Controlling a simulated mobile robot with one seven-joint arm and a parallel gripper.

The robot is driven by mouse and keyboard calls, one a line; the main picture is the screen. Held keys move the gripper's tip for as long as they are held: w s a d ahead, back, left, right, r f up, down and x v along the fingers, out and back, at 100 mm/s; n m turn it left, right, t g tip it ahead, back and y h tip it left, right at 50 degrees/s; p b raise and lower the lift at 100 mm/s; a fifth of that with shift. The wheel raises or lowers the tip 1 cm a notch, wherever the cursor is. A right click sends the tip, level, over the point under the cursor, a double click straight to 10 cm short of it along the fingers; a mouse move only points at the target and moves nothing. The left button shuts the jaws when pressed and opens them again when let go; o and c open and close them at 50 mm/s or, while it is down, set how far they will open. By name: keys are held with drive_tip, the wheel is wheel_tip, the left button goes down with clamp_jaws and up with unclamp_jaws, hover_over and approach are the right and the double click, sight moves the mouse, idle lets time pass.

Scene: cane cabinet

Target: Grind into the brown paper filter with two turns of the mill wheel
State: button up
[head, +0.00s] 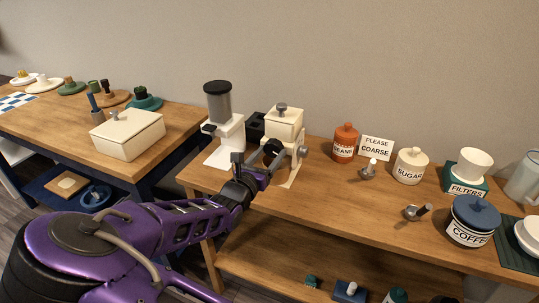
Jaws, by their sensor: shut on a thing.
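A cream box mill (284,124) with a grey knob on its lid stands on a stand at the left of the wooden counter. I cannot make out a brown paper filter. A white cone (474,163) stands on a green box labelled FILTERS (466,186) at the right.
A white grinder with a dark hopper (218,102) stands close left of the mill. An orange beans jar (345,143), a "please coarse" sign (377,148), a sugar jar (410,165) and a coffee jar (472,221) stand to the right. The counter's front middle is mostly clear.

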drive_tip(key=m, duration=0.3)
drive_tip(key=m+b, duration=0.1)
drive_tip(key=m, duration=0.1)
drive_tip(key=shift+f+m, duration=0.1)
drive_tip(key=shift+m, duration=0.2)
drive_tip(key=m+b, duration=0.3)
drive_tip(key=m, duration=0.2)
drive_tip(key=shift+a, duration=0.1)
drive_tip(key=m, duration=0.3)
drive_tip(key=m+y, duration=0.1)
drive_tip(key=m, duration=0.1)
drive_tip(key=shift+r+b, duration=0.35)
drive_tip(key=shift+r+m, duration=0.1)
drive_tip(key=shift+m, duration=2.5)
drive_tip(key=o, duration=1.4)
drive_tip(key=shift+c, duration=0.2)
